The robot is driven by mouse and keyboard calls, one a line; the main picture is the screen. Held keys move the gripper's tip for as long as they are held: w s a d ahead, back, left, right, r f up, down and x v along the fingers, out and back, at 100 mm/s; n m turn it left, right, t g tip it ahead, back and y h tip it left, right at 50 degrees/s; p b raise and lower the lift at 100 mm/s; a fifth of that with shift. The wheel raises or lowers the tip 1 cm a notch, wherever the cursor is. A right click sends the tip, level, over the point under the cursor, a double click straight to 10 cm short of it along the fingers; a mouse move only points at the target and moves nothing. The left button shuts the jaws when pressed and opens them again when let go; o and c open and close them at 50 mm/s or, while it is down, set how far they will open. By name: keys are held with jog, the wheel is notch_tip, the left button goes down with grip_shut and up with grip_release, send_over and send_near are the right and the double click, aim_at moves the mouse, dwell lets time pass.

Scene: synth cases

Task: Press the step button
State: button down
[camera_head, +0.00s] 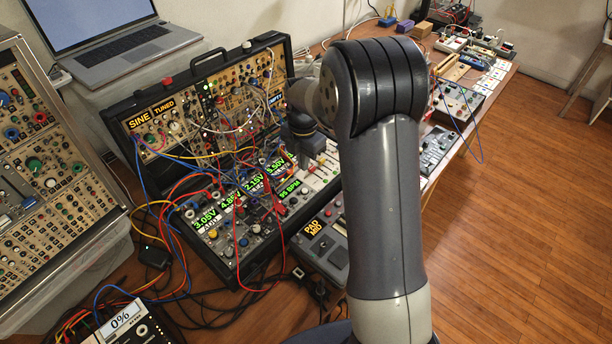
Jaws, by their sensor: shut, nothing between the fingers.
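An open black case (118,112) of synth modules stands on the table left of my arm, its lower panel sloping toward the camera. My gripper (305,143) is a small dark shape over the right part of the case, beside the pale slider strip. It is shut and empty. Its fingertips are hard to make out, and I cannot tell whether they touch the panel.
Red, blue, yellow and white patch cables (177,200) loop over the case. A laptop (140,55) stands behind it. A pad unit (322,240) lies in front, partly behind my arm. A module rack (50,170) is at left; a 0% display unit (122,318) is at bottom left.

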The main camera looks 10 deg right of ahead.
notch_tip(320, 180, up, 4)
jog(key=shift+d+f, duration=0.1)
jog(key=shift+d, duration=0.05)
jog(key=shift+f, duration=0.15)
dwell(0.6)
